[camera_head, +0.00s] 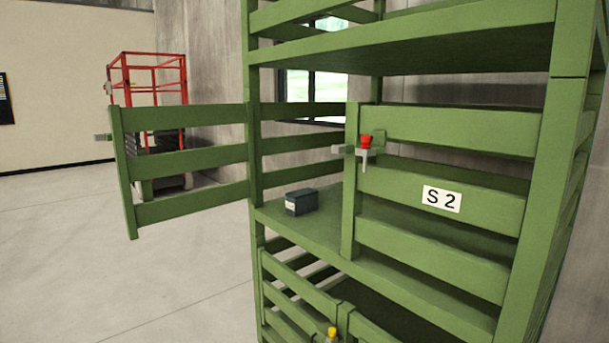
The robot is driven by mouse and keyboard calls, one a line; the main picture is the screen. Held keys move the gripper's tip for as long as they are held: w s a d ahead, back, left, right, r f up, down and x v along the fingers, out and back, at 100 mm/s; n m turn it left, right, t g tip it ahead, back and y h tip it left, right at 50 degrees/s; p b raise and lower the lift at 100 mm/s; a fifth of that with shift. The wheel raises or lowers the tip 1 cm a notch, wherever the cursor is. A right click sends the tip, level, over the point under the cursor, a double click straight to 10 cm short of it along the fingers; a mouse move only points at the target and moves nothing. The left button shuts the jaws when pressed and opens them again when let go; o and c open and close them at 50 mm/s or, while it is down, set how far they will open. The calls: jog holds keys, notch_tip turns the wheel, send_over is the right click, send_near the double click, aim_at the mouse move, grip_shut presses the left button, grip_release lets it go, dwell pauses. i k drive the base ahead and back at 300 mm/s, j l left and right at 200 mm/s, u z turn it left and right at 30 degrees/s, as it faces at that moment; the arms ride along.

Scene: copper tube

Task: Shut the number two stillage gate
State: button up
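The number two stillage level has a green slatted front in two leaves. The left gate leaf (190,158) stands open, swung outward to the left from the left post (252,150). A small grey catch piece (102,137) sticks out at its free edge. The right leaf (430,234) lies in line with the front and bears a white "S 2" label (442,199). A latch with a red knob (366,142) and grey bar sits on its left upright. The opening between the left post and this upright is clear. My gripper is not in view.
A dark box (301,201) sits on the level's shelf (325,226) inside the opening. Below is another level with closed slatted gates (295,290) and a yellow-topped latch (332,333). A red-framed lift (150,75) stands behind the open leaf. Floor at left (60,250) is free.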

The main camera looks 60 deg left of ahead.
aim_at(143, 166)
jog(key=u, duration=1.85)
jog(key=i+j+u, duration=0.1)
jog(key=u, duration=0.35)
jog(key=i+j+u, duration=0.15)
jog(key=u, duration=0.25)
jog(key=i+j+u, duration=0.15)
jog(key=u, duration=0.3)
jog(key=i+j+u, duration=0.1)
jog(key=u, duration=0.35)
jog(key=i, duration=4.25)
jog(key=i+z, duration=0.15)
jog(key=z, duration=0.25)
jog(key=i+z, duration=0.15)
jog(key=z, duration=0.25)
jog(key=i+j+z, duration=0.15)
jog(key=z, duration=0.25)
jog(key=i+j+z, duration=0.1)
jog(key=z, duration=2.3)
